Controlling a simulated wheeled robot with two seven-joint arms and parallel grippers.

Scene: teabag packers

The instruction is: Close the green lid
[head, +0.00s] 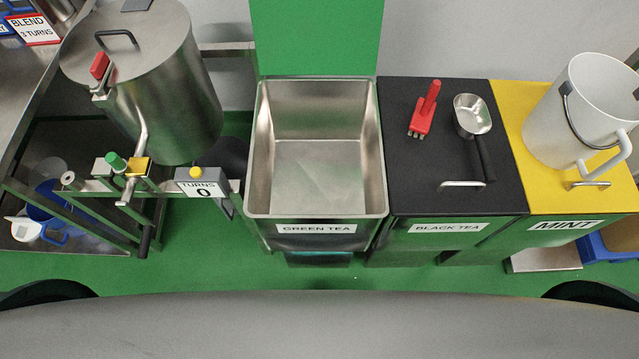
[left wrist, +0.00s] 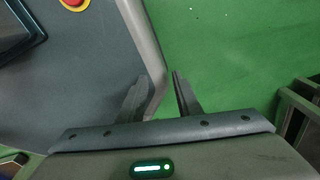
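The green lid (head: 316,38) stands raised upright at the back of the green tea bin (head: 262,150). The bin is open, and its bare metal inside shows no contents. Its front carries a GREEN TEA label (head: 316,228). The lid's top edge is cut off by the frame. My left gripper (left wrist: 160,85) shows in the left wrist view with its two fingers apart and nothing between them, over the green floor and beside my base. Neither gripper shows in the head view.
Right of the bin is the closed black tea lid (head: 400,170) with a red tool (head: 425,112) and a metal scoop (head: 473,116) on it. The yellow mint lid (head: 515,105) holds a white bucket (head: 570,110). A steel drum (head: 165,90) and turns counter (head: 200,185) stand left.

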